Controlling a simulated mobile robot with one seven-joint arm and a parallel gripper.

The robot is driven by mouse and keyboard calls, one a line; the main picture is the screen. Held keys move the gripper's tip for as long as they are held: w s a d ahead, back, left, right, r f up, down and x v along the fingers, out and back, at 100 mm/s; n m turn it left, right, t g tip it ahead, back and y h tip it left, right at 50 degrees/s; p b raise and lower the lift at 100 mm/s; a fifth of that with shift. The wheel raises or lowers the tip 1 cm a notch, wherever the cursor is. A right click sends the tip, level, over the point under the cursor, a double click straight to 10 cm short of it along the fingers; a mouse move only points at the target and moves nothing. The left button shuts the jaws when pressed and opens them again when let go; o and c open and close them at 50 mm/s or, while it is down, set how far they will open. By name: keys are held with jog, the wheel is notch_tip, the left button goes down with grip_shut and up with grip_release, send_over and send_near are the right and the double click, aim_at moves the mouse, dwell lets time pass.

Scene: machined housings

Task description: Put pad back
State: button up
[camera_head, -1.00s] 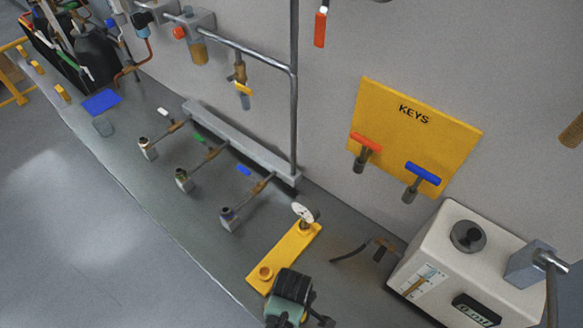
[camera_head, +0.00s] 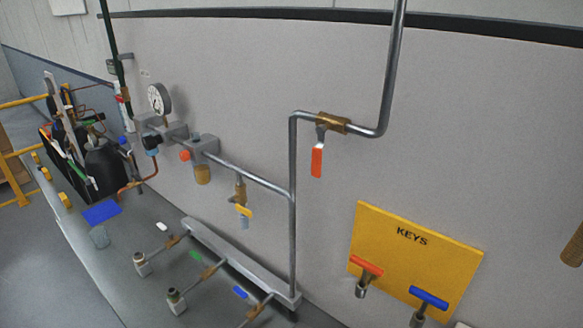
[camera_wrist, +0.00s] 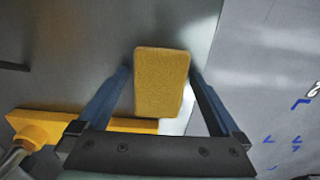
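The pad (camera_wrist: 162,80) is a yellow-tan block in the wrist view, between the two fingertips of my gripper (camera_wrist: 162,72). The fingers lie close along both of its sides, and it appears gripped. Its far end sticks out past the fingertips.
Pipes and a yellow KEYS board (camera_head: 411,262) are on the wall. A dark toolbox (camera_head: 100,168) stands far left.

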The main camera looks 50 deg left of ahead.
notch_tip(320, 180, up, 12)
jog(key=w+a+r+m+t+y, duration=0.25)
jog(key=w+r+m+t, duration=0.3)
jog(key=w+r, duration=1.05)
jog(key=w+d+r+m+t, duration=0.35)
jog(key=w+r, duration=0.25)
jog(key=r, duration=0.5)
jog(key=w+d+r+m+t, duration=0.25)
jog(key=w+r+t, duration=0.25)
jog(key=r, duration=0.6)
jog(key=s+d+r+m+t, duration=0.2)
jog(key=d+r+m+t, duration=0.15)
jog(key=r, duration=0.85)
jog(key=s+d+r+m+t, duration=0.15)
jog(key=d+r+t, duration=0.35)
jog(key=r, duration=0.6)
jog(key=s+d+r+m+t+h, duration=0.3)
jog(key=s+r, duration=0.6)
jog(key=r, duration=0.3)
jog(key=shift+s+d+r+m+t, duration=0.15)
jog(key=shift+d+r+m+t, duration=0.15)
jog(key=shift+d+m+t, duration=0.5)
